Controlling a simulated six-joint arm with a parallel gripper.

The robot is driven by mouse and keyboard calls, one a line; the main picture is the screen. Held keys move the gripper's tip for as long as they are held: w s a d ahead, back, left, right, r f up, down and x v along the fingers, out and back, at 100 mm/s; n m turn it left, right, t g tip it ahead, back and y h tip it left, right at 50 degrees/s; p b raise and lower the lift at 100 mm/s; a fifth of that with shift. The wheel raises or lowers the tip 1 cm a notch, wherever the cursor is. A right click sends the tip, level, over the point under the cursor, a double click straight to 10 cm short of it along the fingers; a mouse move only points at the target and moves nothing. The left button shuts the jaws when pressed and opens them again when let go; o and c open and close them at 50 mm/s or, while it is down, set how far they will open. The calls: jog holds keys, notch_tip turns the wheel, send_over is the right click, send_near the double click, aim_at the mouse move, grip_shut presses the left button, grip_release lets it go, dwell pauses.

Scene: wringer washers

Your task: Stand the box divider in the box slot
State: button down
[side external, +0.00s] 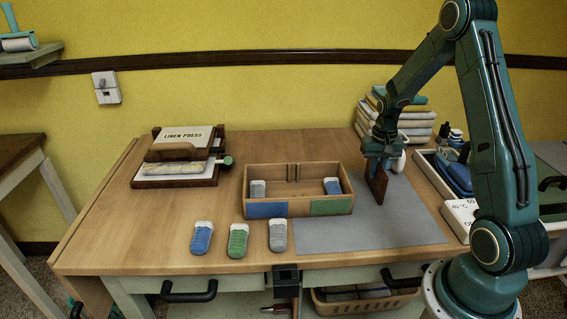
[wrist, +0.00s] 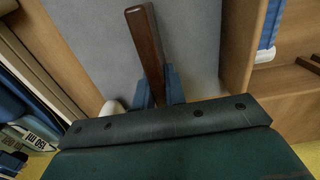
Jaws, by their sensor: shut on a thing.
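The box divider (side external: 377,185) is a dark brown wooden plate. My gripper (side external: 377,160) is shut on its upper part and holds it upright over the grey mat, to the right of the box. I cannot tell whether its lower edge touches the mat. In the wrist view the divider (wrist: 147,45) sticks out between the two blue fingers of my gripper (wrist: 159,88). The open wooden box (side external: 270,178) has a blue and a green front panel. The box slot (side external: 292,173) shows as upright rails at the middle of its back wall. The box wall (wrist: 240,50) also shows in the wrist view.
A grey-white slipper lies in the box's left half and a blue one in its right. Several slippers (side external: 238,240) lie in front. A linen press (side external: 183,158) stands left, folded linen (side external: 412,118) behind, a tray (side external: 437,170) right. The grey mat (side external: 350,232) is otherwise clear.

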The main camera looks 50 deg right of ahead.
jog(key=shift+r, duration=0.15)
jog(key=shift+r, duration=4.35)
jog(key=w+a+r, duration=0.3)
jog(key=w+a, duration=0.5)
jog(key=a, duration=0.1)
jog(key=w+a+r, duration=0.4)
jog(key=w+a, duration=0.3)
jog(key=a, duration=0.2)
jog(key=shift+w+a+r, duration=0.15)
jog(key=shift+w+a, duration=0.2)
jog(key=shift+w, duration=0.05)
notch_tip(320, 180, down, 13)
jog(key=shift+f, duration=0.2)
